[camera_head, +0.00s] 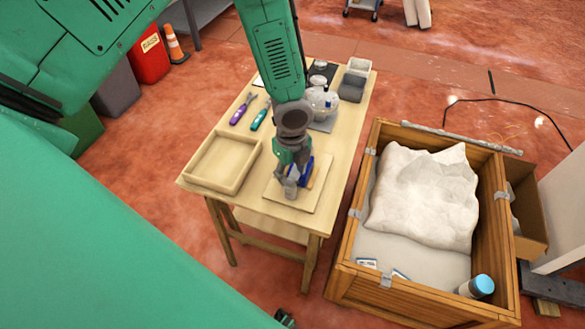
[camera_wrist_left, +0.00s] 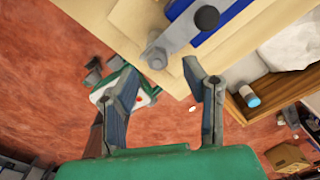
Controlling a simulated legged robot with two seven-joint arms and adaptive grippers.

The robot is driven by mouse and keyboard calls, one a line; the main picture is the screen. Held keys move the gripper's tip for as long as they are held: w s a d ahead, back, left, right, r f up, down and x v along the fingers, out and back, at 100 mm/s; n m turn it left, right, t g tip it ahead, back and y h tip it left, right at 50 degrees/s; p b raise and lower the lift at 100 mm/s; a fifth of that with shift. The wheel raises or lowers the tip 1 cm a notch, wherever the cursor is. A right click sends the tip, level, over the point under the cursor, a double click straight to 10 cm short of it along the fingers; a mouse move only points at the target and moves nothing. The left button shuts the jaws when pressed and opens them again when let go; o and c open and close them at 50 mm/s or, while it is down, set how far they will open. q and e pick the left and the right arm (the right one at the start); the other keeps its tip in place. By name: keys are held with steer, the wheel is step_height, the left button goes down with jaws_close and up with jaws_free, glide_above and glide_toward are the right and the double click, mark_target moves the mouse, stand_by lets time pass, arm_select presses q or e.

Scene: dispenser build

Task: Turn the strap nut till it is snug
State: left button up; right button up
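My left gripper (camera_head: 291,180) reaches down over the board (camera_head: 284,203) at the near end of the workbench. In the left wrist view its two fingers (camera_wrist_left: 162,80) are spread, with nothing between them. Beyond the fingertips, a grey metal strap (camera_wrist_left: 184,32) lies across a blue part (camera_wrist_left: 226,14) on the board. A dark round knob (camera_wrist_left: 207,18) sits on the strap, and a grey nut-like piece (camera_wrist_left: 155,56) is at its end. I cannot tell which is the strap nut. The blue part (camera_head: 307,172) is partly hidden by my gripper in the head view. My right gripper is not seen.
An empty wooden tray (camera_head: 224,162) lies left of the board. A purple-handled tool (camera_head: 241,111) and a teal-handled tool (camera_head: 259,117) lie behind it. A clear rounded vessel (camera_head: 320,100) and grey bins (camera_head: 353,86) stand farther back. A wooden crate (camera_head: 365,290) stands right of the bench.

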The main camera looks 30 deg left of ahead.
mark_target(292, 180)
arm_select(q)
step_height(292, 180, up, 9)
steer(key=shift+f, duration=0.15)
stand_by(0.5)
